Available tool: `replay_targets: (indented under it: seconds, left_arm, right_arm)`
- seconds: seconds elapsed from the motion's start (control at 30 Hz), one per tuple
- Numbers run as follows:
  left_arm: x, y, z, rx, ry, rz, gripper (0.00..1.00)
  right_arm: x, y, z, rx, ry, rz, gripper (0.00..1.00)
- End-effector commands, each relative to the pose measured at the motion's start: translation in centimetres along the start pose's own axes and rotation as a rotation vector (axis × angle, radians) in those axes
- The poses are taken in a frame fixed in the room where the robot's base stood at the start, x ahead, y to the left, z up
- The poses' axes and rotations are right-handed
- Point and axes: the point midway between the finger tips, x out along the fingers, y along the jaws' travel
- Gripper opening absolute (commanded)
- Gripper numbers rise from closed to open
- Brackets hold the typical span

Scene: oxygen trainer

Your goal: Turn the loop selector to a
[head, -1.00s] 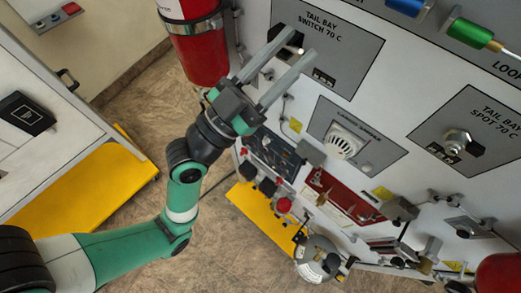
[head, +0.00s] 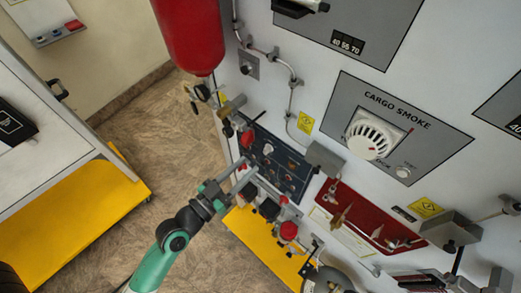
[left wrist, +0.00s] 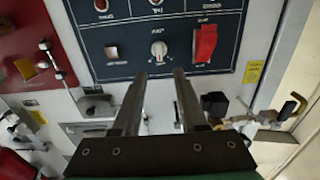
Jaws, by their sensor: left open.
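A dark control panel (head: 280,163) is on the lower left of the grey wall. It fills the top of the left wrist view (left wrist: 125,67). A light round rotary knob (left wrist: 158,50) with a pointer is at its middle, and a red guarded switch (left wrist: 205,42) is beside it. The knob's lettering is too small to read, so I cannot confirm it is the loop selector. My left gripper (head: 247,168) is open and empty in front of the panel. In the left wrist view its fingertips (left wrist: 160,75) lie just below the knob, apparently not touching it. My right gripper is out of view.
A red cylinder (head: 190,35) hangs above left. A cargo smoke detector (head: 372,135) is right of the panel. Red knobs (head: 288,230) and dark fittings stick out below it. A brass valve fitting (left wrist: 265,115) is close right of the fingers in the left wrist view.

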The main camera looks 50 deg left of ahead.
Motion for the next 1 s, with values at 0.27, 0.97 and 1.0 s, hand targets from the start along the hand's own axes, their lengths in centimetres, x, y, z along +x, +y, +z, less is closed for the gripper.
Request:
replay_targets:
  seconds: [0.27,0.97,1.0]
  left_arm:
    - [5.6,0.0,-0.1,0.000,0.001,0.001,0.42]
    - [6.7,0.0,0.0,0.000,0.000,0.001,0.00]
    - [6.7,0.0,0.0,0.000,0.000,0.000,0.00]
  right_arm:
    - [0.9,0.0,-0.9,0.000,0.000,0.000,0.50]
    - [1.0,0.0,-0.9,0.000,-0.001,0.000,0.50]
    - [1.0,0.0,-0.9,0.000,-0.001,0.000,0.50]
